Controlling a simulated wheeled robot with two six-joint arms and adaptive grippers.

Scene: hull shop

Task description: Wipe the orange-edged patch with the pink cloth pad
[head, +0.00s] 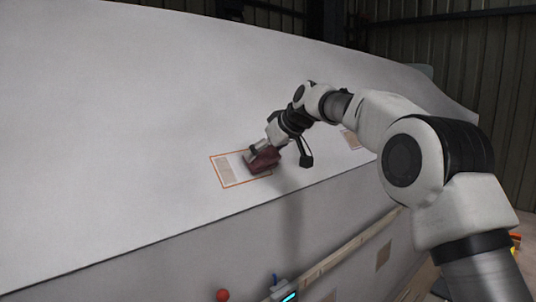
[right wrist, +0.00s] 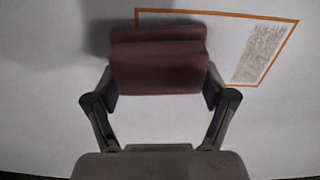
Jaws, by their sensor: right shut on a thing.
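The orange-edged patch (head: 226,170) is a rectangle on the sloping white hull. A brownish smudged area shows at its left end in the head view, and at the right in the right wrist view (right wrist: 260,52). My right gripper (head: 257,152) is shut on the pink cloth pad (head: 264,162), which looks dark pink. The pad covers the right part of the patch in the head view. In the right wrist view the pad (right wrist: 160,68) sits between the two fingers, at or very near the hull; contact is hard to tell. My left gripper is out of view.
Below the hull's lower edge are a red ball (head: 222,295), a wooden strip (head: 345,252) and a device with a cyan light (head: 288,297).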

